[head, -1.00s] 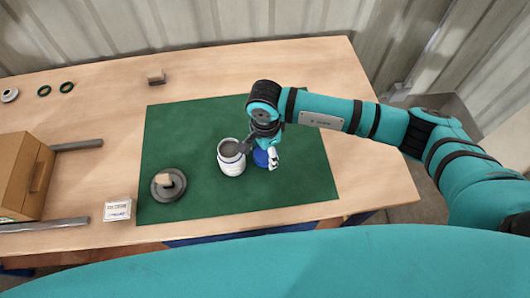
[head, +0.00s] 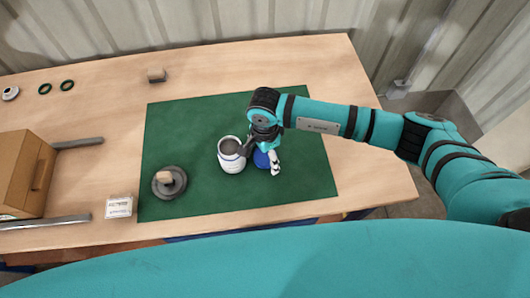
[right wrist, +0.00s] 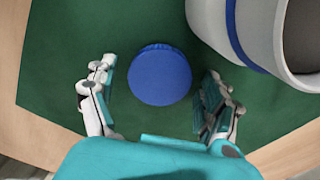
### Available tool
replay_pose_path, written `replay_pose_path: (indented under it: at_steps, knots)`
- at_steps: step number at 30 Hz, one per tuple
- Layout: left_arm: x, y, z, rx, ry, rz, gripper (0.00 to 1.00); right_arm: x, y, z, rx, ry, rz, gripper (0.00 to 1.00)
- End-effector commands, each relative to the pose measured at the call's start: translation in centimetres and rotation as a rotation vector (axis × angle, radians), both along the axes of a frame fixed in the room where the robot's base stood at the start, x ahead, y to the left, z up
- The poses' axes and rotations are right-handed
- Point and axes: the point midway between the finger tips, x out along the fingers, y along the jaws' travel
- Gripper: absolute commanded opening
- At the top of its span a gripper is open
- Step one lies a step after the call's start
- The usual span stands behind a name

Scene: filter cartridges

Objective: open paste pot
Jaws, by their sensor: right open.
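The paste pot (head: 231,157) is a white jar with a blue band, standing upright on the green mat (head: 210,200). Its top is uncovered, and the inside looks dark grey. In the right wrist view the pot (right wrist: 240,30) is at the upper right. The blue lid (head: 261,158) lies on the mat just right of the pot, apart from it; it is a round disc (right wrist: 160,75) in the right wrist view. My right gripper (head: 272,163) is open over the lid, with its fingers (right wrist: 157,100) on either side and gaps between. My left gripper is not in view.
A white label card (head: 118,207) and a wooden box (head: 24,175) between grey bars are further left. Green rings (head: 67,85) and a small block (head: 156,75) lie at the back. The mat's back is clear.

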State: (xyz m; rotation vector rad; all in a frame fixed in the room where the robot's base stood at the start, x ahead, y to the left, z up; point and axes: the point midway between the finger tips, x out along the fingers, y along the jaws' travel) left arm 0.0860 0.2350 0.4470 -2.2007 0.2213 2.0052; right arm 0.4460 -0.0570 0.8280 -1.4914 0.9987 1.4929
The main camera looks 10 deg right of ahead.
Motion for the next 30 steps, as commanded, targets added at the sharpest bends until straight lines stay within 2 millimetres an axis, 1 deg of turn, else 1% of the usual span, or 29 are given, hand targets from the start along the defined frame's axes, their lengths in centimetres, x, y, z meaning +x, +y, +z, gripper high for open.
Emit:
replay_pose_path:
  at_steps: [3,5,8,15,18,21,25,30]
  knots:
    - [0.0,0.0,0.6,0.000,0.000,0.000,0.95,0.0,0.0,0.6,0.000,0.000,-0.001,0.84]
    - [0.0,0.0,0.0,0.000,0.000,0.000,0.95,0.1,0.0,0.9,0.002,-0.002,0.000,0.84]
    - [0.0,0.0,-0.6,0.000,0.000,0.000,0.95,0.2,0.0,2.6,0.001,-0.006,0.001,0.84]
    - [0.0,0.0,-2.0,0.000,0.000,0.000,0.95,0.1,0.0,7.8,0.001,-0.005,0.002,0.84]
    - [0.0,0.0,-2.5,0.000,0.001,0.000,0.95,0.1,0.0,9.6,0.001,-0.005,0.001,0.84]
    - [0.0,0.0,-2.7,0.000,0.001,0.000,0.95,0.1,0.0,11.0,0.000,-0.003,0.000,0.84]
    - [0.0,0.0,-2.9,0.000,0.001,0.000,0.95,0.0,0.0,12.0,-0.001,-0.001,0.000,0.84]
    - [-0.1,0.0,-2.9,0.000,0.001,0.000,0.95,0.0,0.0,12.3,0.000,0.000,0.000,0.84]
